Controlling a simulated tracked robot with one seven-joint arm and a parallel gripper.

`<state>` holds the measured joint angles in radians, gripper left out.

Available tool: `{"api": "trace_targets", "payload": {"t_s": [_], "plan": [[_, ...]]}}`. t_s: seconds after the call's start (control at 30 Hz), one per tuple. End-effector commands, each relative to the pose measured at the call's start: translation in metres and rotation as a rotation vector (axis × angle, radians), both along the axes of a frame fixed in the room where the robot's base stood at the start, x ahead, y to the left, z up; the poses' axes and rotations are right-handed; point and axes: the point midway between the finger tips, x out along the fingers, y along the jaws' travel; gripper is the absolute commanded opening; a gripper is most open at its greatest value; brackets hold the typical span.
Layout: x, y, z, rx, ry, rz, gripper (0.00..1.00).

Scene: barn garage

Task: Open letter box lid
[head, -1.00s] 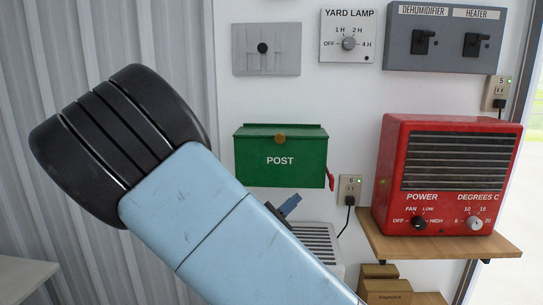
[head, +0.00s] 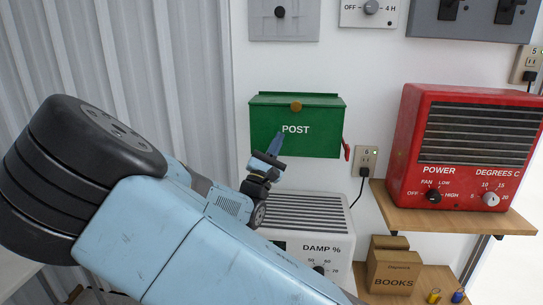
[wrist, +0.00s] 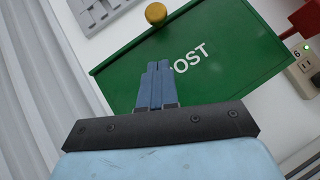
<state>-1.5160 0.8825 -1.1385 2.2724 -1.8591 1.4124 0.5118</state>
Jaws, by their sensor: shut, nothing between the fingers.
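The green letter box (head: 318,140), marked POST, is fixed on the white wall in the head view. Its lid (head: 330,100) is down, with a round brass knob (head: 296,106) at its front edge. A red flag (head: 346,150) is on its right side. My gripper (head: 277,140) is shut and empty, in front of the box's face, below and left of the knob. In the wrist view, the shut blue fingers (wrist: 155,66) point up toward the knob (wrist: 156,13), apart from it in the picture. Whether they touch the box face I cannot tell.
A grey dehumidifier (head: 300,212) stands below the box. A red heater (head: 465,140) sits on a wooden shelf (head: 450,218) at right. An outlet (head: 366,158) with a plugged cord is beside the box. Switch panels (head: 375,12) are above.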

Motion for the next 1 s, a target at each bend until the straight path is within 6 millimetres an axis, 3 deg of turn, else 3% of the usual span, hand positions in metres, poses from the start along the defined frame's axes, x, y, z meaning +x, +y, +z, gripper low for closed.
{"api": "trace_targets", "payload": {"t_s": [0.13,0.4,1.0], "plan": [[0.017,-0.012,0.017,0.002,-0.001,-0.003,0.00],[0.015,-0.025,0.046,0.001,0.000,0.000,0.00],[0.014,-0.027,0.053,0.001,0.003,0.001,0.00]]}}
